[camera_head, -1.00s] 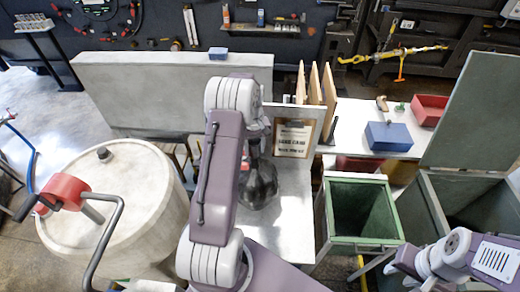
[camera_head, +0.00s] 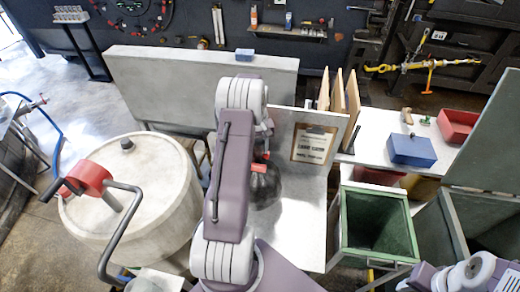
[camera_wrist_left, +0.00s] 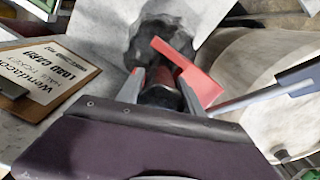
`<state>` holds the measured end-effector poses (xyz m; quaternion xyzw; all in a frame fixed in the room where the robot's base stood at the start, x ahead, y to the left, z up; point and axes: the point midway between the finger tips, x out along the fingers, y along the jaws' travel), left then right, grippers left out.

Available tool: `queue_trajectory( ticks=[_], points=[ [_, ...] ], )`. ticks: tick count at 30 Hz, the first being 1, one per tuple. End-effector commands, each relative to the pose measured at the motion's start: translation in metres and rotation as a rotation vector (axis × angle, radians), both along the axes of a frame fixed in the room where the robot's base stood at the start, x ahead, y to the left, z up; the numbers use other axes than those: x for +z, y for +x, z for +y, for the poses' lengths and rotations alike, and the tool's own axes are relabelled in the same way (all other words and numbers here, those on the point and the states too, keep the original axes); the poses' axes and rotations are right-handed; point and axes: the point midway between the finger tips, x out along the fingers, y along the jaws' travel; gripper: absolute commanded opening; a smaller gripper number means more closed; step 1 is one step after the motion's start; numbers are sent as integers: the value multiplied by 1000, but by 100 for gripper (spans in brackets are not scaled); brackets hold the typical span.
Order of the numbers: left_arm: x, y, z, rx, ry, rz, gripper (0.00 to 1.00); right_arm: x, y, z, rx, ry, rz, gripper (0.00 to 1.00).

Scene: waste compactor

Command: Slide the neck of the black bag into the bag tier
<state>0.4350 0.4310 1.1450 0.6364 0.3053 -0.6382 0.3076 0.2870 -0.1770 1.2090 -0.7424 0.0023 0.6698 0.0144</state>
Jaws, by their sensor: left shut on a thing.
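The black bag (camera_head: 266,188) stands on the pale table, partly behind my left arm. It also shows in the left wrist view (camera_wrist_left: 153,38), with its gathered neck toward my left gripper. My left gripper (camera_wrist_left: 160,84) is shut on the bag's neck, its grey fingers on either side of it. A red bar-shaped piece (camera_wrist_left: 188,70), possibly part of the bag tier, lies right against the neck and one finger. It also shows just above the bag in the head view (camera_head: 261,157). I cannot tell whether the neck is inside it. My right gripper's jaws are not visible.
A framed load card (camera_head: 315,145) stands beside the bag. A green open bin (camera_head: 345,225) and a blue box (camera_head: 411,151) are at right. Bare tabletop shows right of the bag.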

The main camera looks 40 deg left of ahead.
Motion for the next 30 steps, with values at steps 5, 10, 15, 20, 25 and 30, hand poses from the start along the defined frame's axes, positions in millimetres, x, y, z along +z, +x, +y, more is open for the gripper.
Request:
queue_trajectory(
  ticks=[5,10,15,20,25,30],
  points=[
    [1,1,0,0,1,-2,0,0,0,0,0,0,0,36],
    [0,1,0,0,1,-2,0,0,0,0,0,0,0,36],
    [-3,0,0,0,1,-2,0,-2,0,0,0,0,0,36],
    [-5,0,-1,0,2,-3,0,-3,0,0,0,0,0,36],
    [-5,0,-1,0,1,-2,0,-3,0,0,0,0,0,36],
    [-6,0,-1,0,1,-1,69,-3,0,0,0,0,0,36]
  ],
)
